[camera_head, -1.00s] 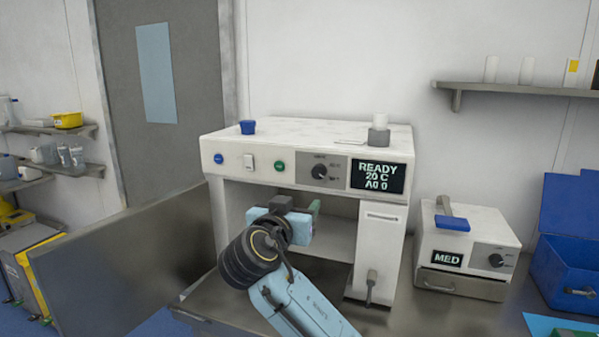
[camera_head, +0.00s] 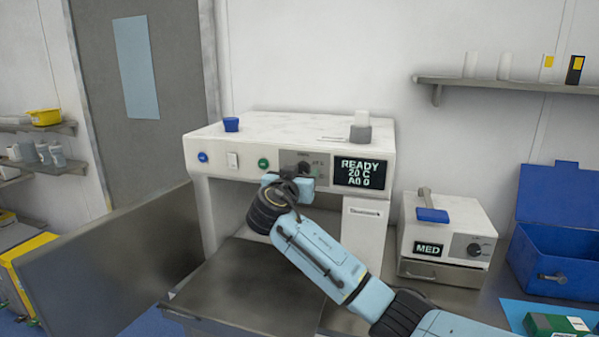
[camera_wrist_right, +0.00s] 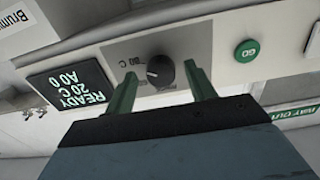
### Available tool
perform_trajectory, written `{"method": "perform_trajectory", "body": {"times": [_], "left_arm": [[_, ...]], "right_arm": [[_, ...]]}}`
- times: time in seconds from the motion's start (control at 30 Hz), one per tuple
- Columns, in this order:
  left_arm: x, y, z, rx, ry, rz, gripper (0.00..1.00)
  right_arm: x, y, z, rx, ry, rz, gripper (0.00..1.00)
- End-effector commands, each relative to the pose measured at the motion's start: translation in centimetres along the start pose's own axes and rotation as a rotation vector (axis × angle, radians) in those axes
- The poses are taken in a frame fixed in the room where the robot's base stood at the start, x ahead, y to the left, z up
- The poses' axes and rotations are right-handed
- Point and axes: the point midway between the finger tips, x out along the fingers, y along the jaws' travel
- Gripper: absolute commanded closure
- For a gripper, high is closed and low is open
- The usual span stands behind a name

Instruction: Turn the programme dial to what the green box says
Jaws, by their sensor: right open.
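The programme dial (camera_wrist_right: 160,71) is a black round knob on a grey panel, seen upside down in the right wrist view, with a white mark on it. My right gripper (camera_wrist_right: 161,91) is open, with its green fingers on either side of the dial and a gap to each side. My left gripper is out of view.
The display (camera_head: 362,173) beside the dial reads READY, 20 C, A0 0. A green GO button (camera_wrist_right: 247,51) is on the dial's other side. A smaller device (camera_head: 449,238) marked MED has its own knob. A blue open box (camera_head: 565,250) stands at the right.

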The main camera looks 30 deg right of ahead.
Motion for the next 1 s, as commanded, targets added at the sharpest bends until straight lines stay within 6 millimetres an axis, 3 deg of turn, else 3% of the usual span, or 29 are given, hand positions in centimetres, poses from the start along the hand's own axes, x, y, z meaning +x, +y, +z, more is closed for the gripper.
{"method": "perform_trajectory", "body": {"times": [0.27,0.63,1.0], "left_arm": [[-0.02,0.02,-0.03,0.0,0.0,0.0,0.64],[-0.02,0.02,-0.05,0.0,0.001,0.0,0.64],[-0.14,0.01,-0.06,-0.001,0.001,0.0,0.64]], "right_arm": [[0.18,-0.01,0.07,0.0,-0.001,-0.001,0.45],[0.15,-0.01,0.07,0.0,-0.001,0.0,0.89],[0.12,-0.01,0.1,-0.072,-0.003,0.0,0.89]]}}
